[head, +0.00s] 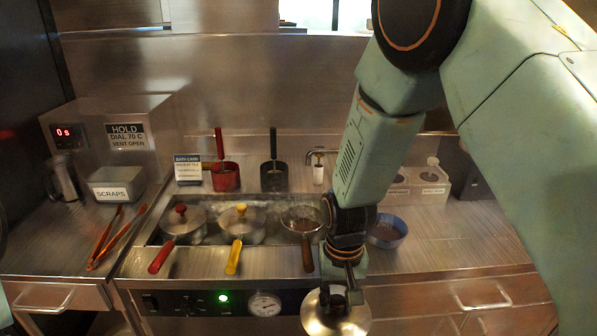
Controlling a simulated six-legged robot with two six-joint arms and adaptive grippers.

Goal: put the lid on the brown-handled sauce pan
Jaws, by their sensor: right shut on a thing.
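The brown-handled sauce pan (302,220) sits uncovered at the right end of the sunken well, its brown handle (307,254) pointing to the front. Brown sauce shows inside it. My right gripper (340,291) is shut on a round metal lid (318,318) by its dark knob. It holds the lid in front of the counter's front edge, nearer to me than the pan and slightly right of it. The picture's bottom edge cuts the lid. My left gripper is not in view.
A red-handled pan (183,220) and a yellow-handled pan (241,225), both lidded, stand left of the brown-handled pan. A blue bowl (388,231) is close on its right. Tongs (116,236) and a scraps bin (115,186) are at left.

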